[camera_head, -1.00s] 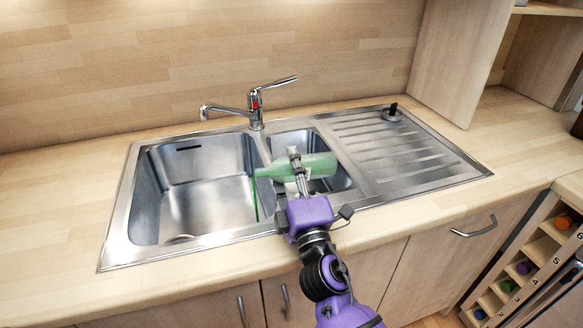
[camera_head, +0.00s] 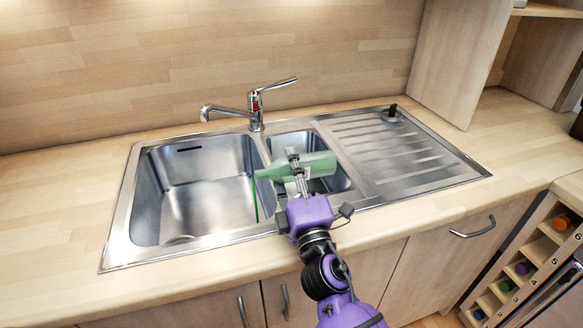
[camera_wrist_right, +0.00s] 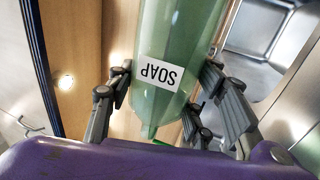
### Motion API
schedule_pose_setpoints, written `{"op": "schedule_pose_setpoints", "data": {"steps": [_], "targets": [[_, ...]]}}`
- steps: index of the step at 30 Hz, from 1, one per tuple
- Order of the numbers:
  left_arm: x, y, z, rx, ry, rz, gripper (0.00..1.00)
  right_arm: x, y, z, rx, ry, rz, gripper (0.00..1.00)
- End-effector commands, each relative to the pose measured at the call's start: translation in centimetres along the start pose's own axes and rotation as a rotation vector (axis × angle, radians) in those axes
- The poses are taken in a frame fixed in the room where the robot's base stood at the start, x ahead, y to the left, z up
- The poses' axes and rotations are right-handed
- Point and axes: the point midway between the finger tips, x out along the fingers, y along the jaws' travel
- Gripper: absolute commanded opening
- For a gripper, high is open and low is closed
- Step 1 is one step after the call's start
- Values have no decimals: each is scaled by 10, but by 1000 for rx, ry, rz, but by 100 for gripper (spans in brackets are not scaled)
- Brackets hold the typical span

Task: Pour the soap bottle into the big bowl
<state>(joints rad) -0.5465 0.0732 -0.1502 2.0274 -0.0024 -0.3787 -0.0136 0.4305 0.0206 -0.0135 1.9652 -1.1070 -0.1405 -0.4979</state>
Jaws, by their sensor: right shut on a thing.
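The green soap bottle (camera_head: 318,163) lies tipped on its side over the sink, its neck pointing left. A thin green stream (camera_head: 256,200) runs down from its mouth into the big left bowl (camera_head: 200,190), near the bowl's right wall. My right gripper (camera_head: 297,170) is shut around the bottle's body. In the right wrist view the bottle (camera_wrist_right: 170,50), with its white SOAP label (camera_wrist_right: 160,73), sits between the two grey fingers (camera_wrist_right: 165,105). My left gripper is not in view.
The small bowl (camera_head: 340,180) is below the bottle. The tap (camera_head: 256,105) stands behind the sink, its spout over the big bowl's back edge. The ribbed drainer (camera_head: 400,150) holds a small dark-topped plug (camera_head: 392,113) at the back.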

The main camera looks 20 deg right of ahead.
Motion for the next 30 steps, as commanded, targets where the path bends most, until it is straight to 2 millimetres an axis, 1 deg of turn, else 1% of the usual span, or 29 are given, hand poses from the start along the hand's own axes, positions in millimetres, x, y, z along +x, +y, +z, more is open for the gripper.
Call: {"op": "schedule_pose_setpoints", "data": {"steps": [1, 6, 15, 30], "targets": [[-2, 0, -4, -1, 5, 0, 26, 1, 4, 0, -14, 5, 3, 15], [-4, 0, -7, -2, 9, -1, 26, 2, 6, -1, -52, 16, 3, 15], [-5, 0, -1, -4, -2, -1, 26, 2, 6, -1, -69, 21, 2, 15], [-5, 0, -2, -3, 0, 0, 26, 2, 6, -1, -69, 21, 2, 15]]}}
